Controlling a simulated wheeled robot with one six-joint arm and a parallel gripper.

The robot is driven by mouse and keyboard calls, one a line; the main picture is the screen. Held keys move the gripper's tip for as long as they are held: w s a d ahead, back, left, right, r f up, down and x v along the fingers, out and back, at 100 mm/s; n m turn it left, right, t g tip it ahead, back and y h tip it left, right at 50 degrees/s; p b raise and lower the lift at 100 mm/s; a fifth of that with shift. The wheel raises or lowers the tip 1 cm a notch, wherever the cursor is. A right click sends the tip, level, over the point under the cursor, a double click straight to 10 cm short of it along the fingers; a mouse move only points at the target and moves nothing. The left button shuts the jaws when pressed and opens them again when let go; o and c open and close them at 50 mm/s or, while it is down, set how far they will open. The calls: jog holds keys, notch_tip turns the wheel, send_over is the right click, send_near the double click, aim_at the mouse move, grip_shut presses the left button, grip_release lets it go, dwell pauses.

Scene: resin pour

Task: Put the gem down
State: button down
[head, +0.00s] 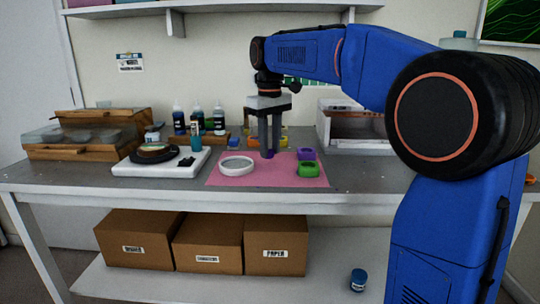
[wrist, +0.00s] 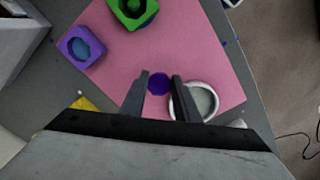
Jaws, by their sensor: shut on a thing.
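My gripper (head: 268,152) points straight down over the pink mat (head: 222,181). It is shut on a small blue-purple gem (wrist: 158,84), which shows between the fingertips in the wrist view. In the head view the gem (head: 268,155) is a small purple patch at the fingertips, low over the mat; I cannot tell whether it touches. A round white mould (head: 237,173) lies on the mat to the left of the gripper. A green mould (head: 308,169) and a purple mould (head: 307,153) lie to the right. In the wrist view the white mould (wrist: 213,117) is close beside one finger.
Yellow and orange pieces (head: 253,142) lie behind the gripper, partly hidden. A white board (head: 130,168) with a dark round item stands left of the mat. Dark bottles (head: 179,122) stand behind. A white box (head: 325,125) stands at the back right. The mat's front is bare.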

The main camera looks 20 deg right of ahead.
aim_at(270, 151)
jog(key=shift+f, duration=1.5)
jog(key=shift+f, duration=0.15)
jog(key=c, duration=1.4)
grip_release()
jog(key=shift+o, duration=0.2)
